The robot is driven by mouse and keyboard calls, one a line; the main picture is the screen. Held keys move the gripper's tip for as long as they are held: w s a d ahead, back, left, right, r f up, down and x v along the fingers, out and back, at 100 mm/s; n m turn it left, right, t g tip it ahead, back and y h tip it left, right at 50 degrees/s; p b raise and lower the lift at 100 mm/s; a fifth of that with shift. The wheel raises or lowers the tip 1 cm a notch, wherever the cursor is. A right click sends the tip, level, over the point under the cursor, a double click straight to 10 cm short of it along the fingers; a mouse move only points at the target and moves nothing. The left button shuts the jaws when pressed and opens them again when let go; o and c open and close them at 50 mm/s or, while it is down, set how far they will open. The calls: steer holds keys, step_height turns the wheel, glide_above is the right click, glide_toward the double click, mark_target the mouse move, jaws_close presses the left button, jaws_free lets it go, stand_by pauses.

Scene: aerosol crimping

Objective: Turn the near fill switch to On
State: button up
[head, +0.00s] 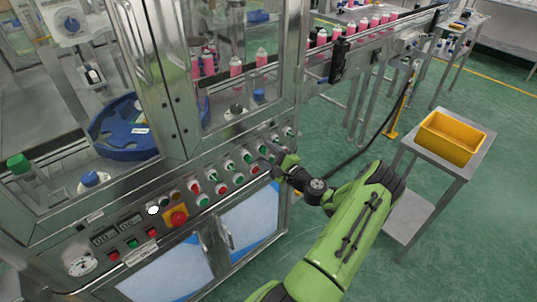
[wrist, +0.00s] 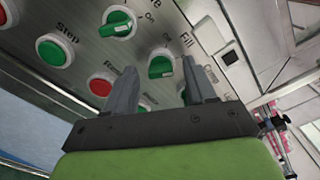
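The control panel (head: 215,178) runs along the front of the machine. In the wrist view, a green rotary switch (wrist: 162,67) beside the "Fill" lettering sits on the panel between my finger ends. Its ridge lies roughly across the picture; its exact setting is unclear. My gripper (wrist: 159,72) is open, with one finger on each side of the switch and nothing visibly held. Whether the fingers touch it, I cannot tell. In the head view my gripper (head: 270,163) is at the right end of the panel and covers some controls.
Another green switch (wrist: 118,23), a red button (wrist: 102,85) and a green button (wrist: 55,51) sit close by. The head view shows a red emergency button (head: 178,218), a conveyor with pink cans (head: 350,28) and a yellow bin (head: 447,138) on a stand.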

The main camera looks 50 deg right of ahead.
steer(key=p+v, duration=0.1)
steer(key=v, duration=1.4)
steer(key=shift+s, duration=0.4)
steer(key=w+a+r+n+g+y+p, duration=0.1)
steer(key=w+a+r+n+g+y, duration=0.25)
steer(key=a+n, duration=0.35)
steer(key=w+a+r+n+g+y+p, duration=0.1)
steer(key=w+a+r+n+g+y, duration=0.3)
steer(key=a, duration=0.4)
steer(key=w+a+r+n+g+y+p, duration=0.1)
steer(key=w+a+r+n+g+y, duration=0.2)
steer(key=w+a+n, duration=0.4)
steer(key=s+a+r+n+g+h, duration=0.3)
steer(key=s+a+r+n+h, duration=0.25)
steer(key=a+r, duration=0.35)
steer(key=s+a+r+n+p, duration=0.1)
steer(key=s+a+r, duration=0.1)
steer(key=s, duration=0.3)
steer(key=s+a+r+n+t+h+p, duration=0.1)
steer(key=s+a+r+n, duration=0.1)
steer(key=s, duration=0.3)
steer(key=shift+a+r, duration=0.85)
steer(key=shift+a, duration=0.05)
